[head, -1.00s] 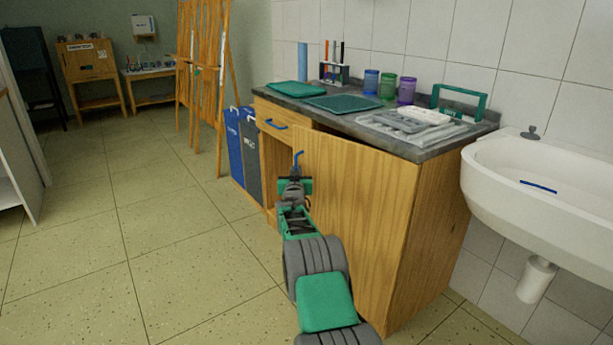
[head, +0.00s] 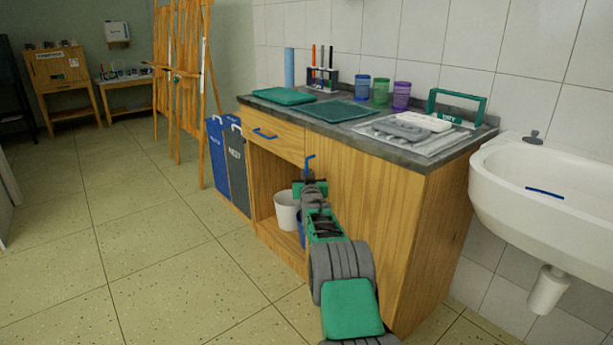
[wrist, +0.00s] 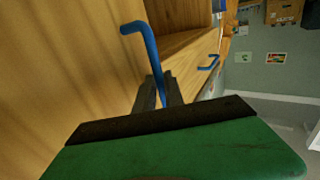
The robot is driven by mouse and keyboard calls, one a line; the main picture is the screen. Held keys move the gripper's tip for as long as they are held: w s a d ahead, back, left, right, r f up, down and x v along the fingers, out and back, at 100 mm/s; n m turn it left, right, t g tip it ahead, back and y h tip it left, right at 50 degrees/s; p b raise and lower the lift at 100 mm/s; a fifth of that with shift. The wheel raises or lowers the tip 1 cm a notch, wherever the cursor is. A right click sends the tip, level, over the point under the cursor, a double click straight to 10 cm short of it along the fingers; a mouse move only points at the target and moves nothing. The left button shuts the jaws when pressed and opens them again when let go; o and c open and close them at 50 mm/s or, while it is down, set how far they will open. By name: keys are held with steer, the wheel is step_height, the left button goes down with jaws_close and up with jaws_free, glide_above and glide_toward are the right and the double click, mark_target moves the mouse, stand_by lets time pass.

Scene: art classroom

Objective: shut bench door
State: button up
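The bench door (head: 365,215) is a plain wooden panel on the right part of the bench front. It looks close to flush with the bench; a small gap cannot be ruled out. Its blue handle (head: 308,165) is near the door's left edge. My gripper (head: 308,187) is at this handle. In the wrist view the blue handle (wrist: 146,48) runs down between the two dark fingers of my gripper (wrist: 160,92), which look closed around it. The handle's lower end is hidden by the gripper.
Left of the door is an open compartment with a white bucket (head: 287,210), below a drawer with a blue handle (head: 265,134). Blue and grey bins (head: 228,160) stand left of the bench. A white sink (head: 550,200) is on the right. The floor (head: 150,250) at left is clear.

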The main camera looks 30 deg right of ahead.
steer(key=shift+o, duration=0.7)
steer(key=shift+s+d, duration=0.1)
steer(key=shift+d, duration=0.1)
steer(key=p+v, duration=0.2)
steer(key=v, duration=0.6)
steer(key=shift+a+p, duration=0.15)
steer(key=shift+p, duration=0.2)
